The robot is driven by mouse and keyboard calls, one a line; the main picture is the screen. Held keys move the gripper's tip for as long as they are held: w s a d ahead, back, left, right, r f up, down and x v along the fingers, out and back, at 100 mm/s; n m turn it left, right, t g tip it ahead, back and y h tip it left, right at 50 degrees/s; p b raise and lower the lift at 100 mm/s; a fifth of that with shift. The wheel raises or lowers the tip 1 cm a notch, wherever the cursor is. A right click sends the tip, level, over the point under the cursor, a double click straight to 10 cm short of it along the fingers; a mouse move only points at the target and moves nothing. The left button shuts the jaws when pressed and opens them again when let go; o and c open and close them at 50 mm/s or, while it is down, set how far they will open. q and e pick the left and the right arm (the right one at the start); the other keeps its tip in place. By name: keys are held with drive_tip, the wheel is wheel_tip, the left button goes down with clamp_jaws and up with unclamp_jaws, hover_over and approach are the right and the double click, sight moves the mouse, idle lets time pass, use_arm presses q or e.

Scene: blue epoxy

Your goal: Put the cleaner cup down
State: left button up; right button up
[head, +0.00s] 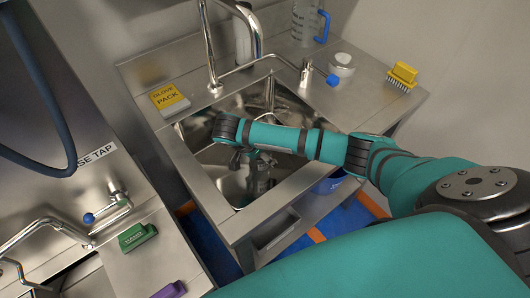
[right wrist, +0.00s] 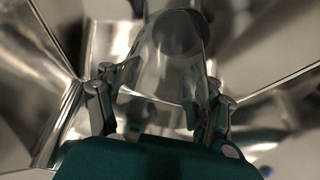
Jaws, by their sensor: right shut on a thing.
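The cup (right wrist: 172,52) is clear and see-through, and it shows in the right wrist view between the fingers of my right gripper (right wrist: 160,85). The gripper is shut on it, with one finger on each side. In the head view my right arm reaches in from the right over the steel sink basin (head: 205,160), and the right gripper (head: 252,168) hangs down inside the basin, partly hidden under the arm. I cannot tell whether the cup touches the basin floor. My left gripper is in neither view.
A tall tap (head: 210,55) rises behind the basin. A yellow glove pack (head: 169,99), a white round tub (head: 342,65), a yellow brush (head: 402,76) and a blue-handled jug (head: 305,22) stand around it. A second counter with a green block (head: 137,237) is at lower left.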

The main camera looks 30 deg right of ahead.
drive_tip(key=shift+f, duration=0.2)
drive_tip(key=o, duration=1.3)
drive_tip(key=shift+r, duration=0.1)
drive_tip(key=shift+r, duration=0.2)
drive_tip(key=p+v, duration=0.1)
drive_tip(key=v, duration=1)
drive_tip(key=shift+a+r, duration=0.2)
drive_tip(key=shift+r, duration=0.2)
